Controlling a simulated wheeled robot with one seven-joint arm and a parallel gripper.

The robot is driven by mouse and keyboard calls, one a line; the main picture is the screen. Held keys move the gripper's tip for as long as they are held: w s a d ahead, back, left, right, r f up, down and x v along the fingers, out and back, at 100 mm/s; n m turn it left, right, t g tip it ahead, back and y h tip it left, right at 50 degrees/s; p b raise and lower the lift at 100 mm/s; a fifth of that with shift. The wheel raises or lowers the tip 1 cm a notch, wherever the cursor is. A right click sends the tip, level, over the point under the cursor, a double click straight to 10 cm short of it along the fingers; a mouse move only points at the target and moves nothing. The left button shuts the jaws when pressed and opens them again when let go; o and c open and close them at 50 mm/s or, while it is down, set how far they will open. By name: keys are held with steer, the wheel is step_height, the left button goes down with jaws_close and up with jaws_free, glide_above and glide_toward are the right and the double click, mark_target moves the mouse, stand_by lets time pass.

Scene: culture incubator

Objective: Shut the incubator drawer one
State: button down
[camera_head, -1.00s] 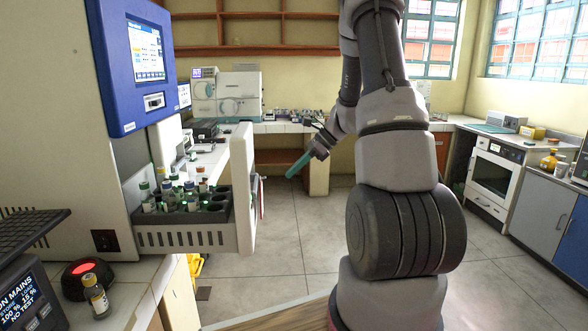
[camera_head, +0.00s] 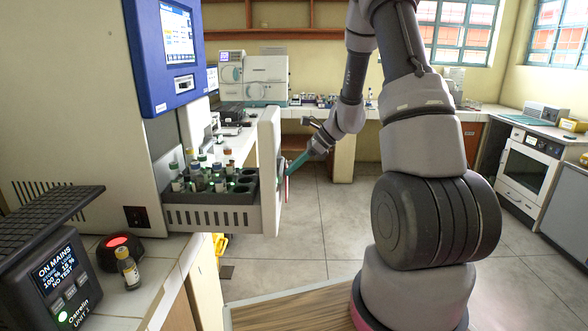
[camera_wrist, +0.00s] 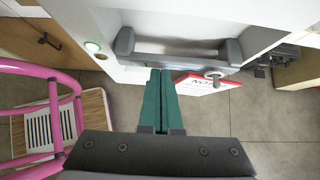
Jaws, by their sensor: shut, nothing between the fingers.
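The incubator (camera_head: 70,100) is the large white cabinet with a blue screen panel at the left of the head view. Its drawer (camera_head: 225,218) stands pulled out to the right, with a dark rack (camera_head: 236,190) of several capped vials inside. My gripper (camera_head: 292,172), with green fingers, is shut and empty at the outer face of the drawer front (camera_head: 269,165). In the wrist view the shut fingers (camera_wrist: 162,75) point at the drawer front, just below its grey handle (camera_wrist: 180,48). I cannot tell whether they touch it.
A red-edged sign (camera_wrist: 207,82) hangs by the handle, right of my fingers. Floor to the right is clear.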

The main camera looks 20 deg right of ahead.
steer(key=w+a, duration=0.3)
steer(key=a, duration=0.7)
steer(key=w+a, duration=0.3)
steer(key=a, duration=0.7)
steer(key=w+a, duration=0.4)
steer(key=a, duration=0.6)
steer(key=shift+a, duration=0.3)
steer(key=shift+a+r, duration=0.1)
steer(key=shift+a, duration=0.15)
steer(key=shift+a, duration=0.15)
